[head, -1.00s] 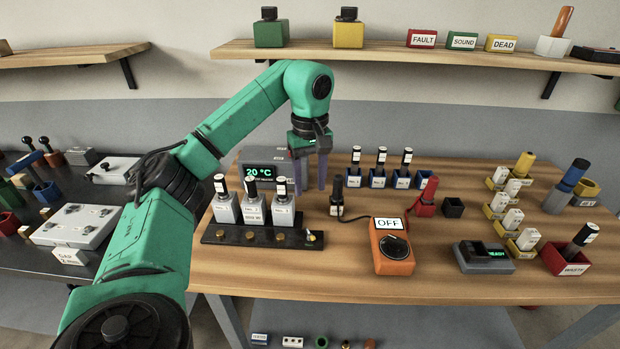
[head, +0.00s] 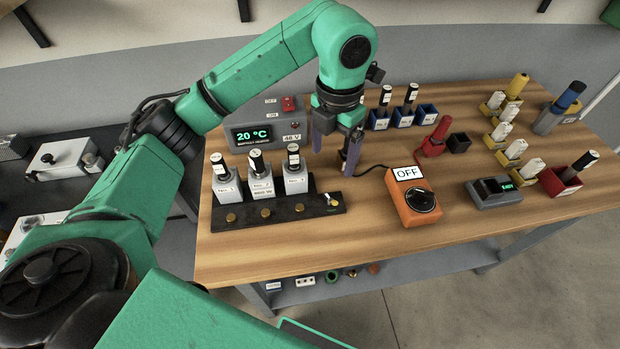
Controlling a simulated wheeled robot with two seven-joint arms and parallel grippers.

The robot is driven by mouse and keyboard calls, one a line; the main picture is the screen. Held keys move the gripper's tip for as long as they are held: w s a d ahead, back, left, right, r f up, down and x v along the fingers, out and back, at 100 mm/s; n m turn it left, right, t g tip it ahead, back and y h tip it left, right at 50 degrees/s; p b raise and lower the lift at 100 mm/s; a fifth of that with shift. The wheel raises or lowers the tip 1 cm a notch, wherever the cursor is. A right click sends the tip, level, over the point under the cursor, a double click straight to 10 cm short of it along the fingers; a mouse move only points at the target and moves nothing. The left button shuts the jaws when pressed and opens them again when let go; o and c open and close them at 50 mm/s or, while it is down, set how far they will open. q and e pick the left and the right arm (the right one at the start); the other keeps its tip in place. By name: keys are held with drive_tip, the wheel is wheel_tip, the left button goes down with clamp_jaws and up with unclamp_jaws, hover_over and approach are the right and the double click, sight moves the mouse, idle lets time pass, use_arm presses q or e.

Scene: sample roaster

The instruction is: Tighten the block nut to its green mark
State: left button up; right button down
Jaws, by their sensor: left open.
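The black block (head: 285,211) lies at the left front of the wooden bench, with three grey labelled units (head: 260,183) standing along it and brass discs on its front. A small pale-and-brass fitting (head: 332,200) at its right end looks like the block nut. I cannot make out its exact turn or a green mark for certain. My left gripper (head: 333,162) is open and empty, fingers pointing down, behind and above the block's right end and apart from the fitting. My right gripper is not in view.
A grey display box (head: 262,136) reading 20 °C stands behind the block. An orange OFF switch box (head: 418,207) with a cable stands to the right. The bench front edge is clear.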

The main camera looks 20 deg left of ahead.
use_arm(q)
drive_tip(key=p, duration=0.2)
hover_over(331, 196)
drive_tip(key=f, duration=0.5)
drive_tip(key=shift+s+d+f, duration=0.2)
drive_tip(key=shift+d+f, duration=0.05)
drive_tip(key=f, duration=0.5)
drive_tip(key=f+p, duration=0.1)
drive_tip(key=f, duration=0.1)
drive_tip(key=shift+w+a+f, duration=0.15)
drive_tip(key=shift+a+f, duration=0.1)
drive_tip(key=shift+a, duration=0.1)
drive_tip(key=shift+d+f, duration=0.15)
drive_tip(key=shift+f, duration=0.3)
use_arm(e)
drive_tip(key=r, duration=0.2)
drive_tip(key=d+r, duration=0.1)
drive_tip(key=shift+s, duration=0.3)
